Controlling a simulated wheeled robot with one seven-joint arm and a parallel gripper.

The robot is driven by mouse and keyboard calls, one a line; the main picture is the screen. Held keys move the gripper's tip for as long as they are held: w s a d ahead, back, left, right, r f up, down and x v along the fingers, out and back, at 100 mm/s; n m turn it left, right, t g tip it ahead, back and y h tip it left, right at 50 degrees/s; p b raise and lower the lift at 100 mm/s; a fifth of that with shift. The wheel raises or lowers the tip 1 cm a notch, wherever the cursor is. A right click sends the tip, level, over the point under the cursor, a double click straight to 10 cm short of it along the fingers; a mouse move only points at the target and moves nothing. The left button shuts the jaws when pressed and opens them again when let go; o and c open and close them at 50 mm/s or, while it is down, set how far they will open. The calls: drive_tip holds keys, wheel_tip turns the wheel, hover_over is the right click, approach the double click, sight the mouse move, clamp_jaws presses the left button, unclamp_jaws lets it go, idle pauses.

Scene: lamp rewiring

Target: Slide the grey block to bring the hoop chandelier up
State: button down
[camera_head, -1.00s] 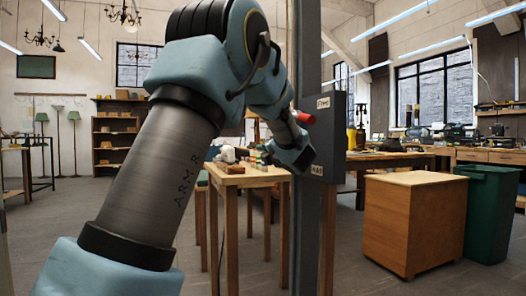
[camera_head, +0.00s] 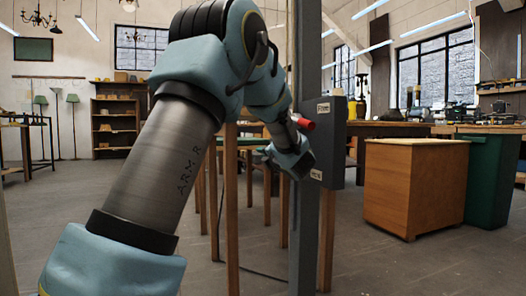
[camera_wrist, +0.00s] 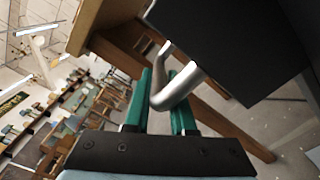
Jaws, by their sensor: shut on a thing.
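The grey block (camera_head: 332,150) is a dark box with two labels on the tall grey post (camera_head: 303,240), right of my arm in the head view. It also shows in the wrist view as a large dark box (camera_wrist: 240,40). A bent metal handle (camera_wrist: 180,85) sticks out of it. My gripper (camera_wrist: 163,95) has its green fingers shut on this handle, one finger on each side. In the head view my wrist hides the fingers. Chandeliers (camera_head: 38,18) hang at the upper left, partly cut off by the top edge. I cannot tell which is the hoop one.
A red part (camera_head: 303,122) sits at the block's left side. Wooden table legs (camera_head: 231,210) stand close behind my arm. An orange-brown cabinet (camera_head: 410,190) and a green bin (camera_head: 490,180) are at right. Open floor lies between the post and the cabinet.

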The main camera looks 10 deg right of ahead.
drive_tip(key=shift+s+d+f+b, duration=0.1)
drive_tip(key=shift+d+f+b, duration=0.25)
drive_tip(key=shift+f, duration=0.35)
drive_tip(key=shift+d+f+b, duration=0.25)
drive_tip(key=shift+f+b, duration=0.15)
drive_tip(key=shift+f, duration=0.25)
drive_tip(key=c, duration=1)
unclamp_jaws()
drive_tip(key=shift+o, duration=1)
drive_tip(key=shift+a, duration=0.25)
drive_tip(key=s+d+p, duration=0.1)
drive_tip(key=s+p, duration=0.2)
drive_tip(key=s, duration=0.7)
drive_tip(key=shift+s+d, duration=0.25)
drive_tip(key=shift+s, duration=0.05)
